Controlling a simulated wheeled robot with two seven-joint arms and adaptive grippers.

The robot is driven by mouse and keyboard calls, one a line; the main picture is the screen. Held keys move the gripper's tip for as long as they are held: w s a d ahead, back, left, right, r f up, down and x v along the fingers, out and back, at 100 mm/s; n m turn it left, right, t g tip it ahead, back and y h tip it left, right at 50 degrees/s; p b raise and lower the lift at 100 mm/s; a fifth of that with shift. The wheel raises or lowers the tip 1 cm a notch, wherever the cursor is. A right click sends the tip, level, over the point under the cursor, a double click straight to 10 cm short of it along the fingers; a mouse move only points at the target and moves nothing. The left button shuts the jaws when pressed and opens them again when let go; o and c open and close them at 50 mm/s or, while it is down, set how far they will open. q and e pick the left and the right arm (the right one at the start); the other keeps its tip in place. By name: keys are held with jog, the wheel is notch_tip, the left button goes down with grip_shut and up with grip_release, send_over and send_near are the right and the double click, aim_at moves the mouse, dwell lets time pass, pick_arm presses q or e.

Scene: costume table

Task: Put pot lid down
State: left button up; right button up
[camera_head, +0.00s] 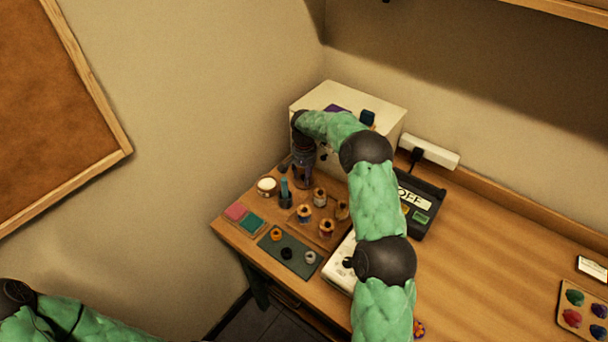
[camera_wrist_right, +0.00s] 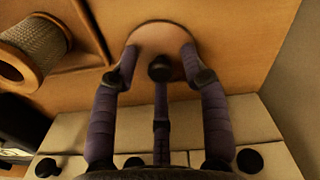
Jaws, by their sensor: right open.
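The pot lid (camera_wrist_right: 158,38), a round tan disc with a black knob (camera_wrist_right: 160,68), lies on the wooden surface in the wrist view. My right gripper (camera_wrist_right: 160,55) is open, with its purple fingers spread at the lid's edge and the knob between them. Whether the fingers touch the lid is unclear. In the head view my right gripper (camera_head: 303,180) points down at the table's back left, beside the cream drawer box, and I cannot make out the lid there. My left arm shows at the lower left; its gripper is out of view.
A dark mat (camera_head: 290,256) with small items lies in front. The cream drawer box (camera_head: 300,104) stands close behind. The table's right middle (camera_head: 490,260) is clear.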

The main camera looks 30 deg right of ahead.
notch_tip(320, 180, up, 12)
jog(key=p, duration=0.2)
jog(key=shift+r, duration=0.15)
dwell(0.6)
